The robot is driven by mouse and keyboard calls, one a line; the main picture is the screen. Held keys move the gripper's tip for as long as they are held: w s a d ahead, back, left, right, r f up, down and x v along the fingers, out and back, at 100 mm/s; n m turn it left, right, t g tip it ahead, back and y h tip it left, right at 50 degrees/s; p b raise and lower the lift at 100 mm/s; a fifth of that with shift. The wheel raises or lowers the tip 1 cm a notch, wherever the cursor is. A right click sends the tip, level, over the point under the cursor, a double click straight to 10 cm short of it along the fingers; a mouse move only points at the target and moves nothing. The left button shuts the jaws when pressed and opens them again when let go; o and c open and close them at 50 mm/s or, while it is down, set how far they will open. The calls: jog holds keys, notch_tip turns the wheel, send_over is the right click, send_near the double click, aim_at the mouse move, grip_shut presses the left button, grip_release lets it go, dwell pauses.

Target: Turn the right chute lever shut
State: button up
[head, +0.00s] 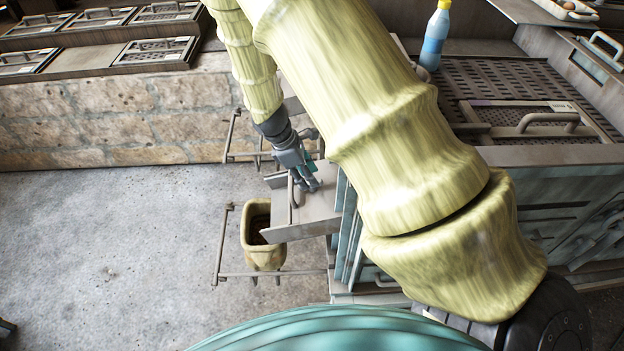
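My arm reaches down from the top of the head view to my gripper (306,182). The gripper points down at a flat grey chute plate (312,222) fixed to the side of the teal machine. A thin upright bar (291,196), which may be the chute lever, stands at the plate's left part, close beside the gripper's fingers. I cannot tell whether the fingers touch it or are closed around it. The fingers are small and dark here, so their opening is unclear. The lever's pivot and any second chute lever are not clearly visible.
A yellowish bin (262,256) hangs in a metal rail frame (222,240) below the plate. The teal machine (545,190) fills the right side. A blue bottle (434,40) stands on top, near a perforated tray (500,82). The concrete floor (110,250) at left is clear.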

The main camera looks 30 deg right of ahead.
jog(key=shift+x, duration=1.7)
grip_shut()
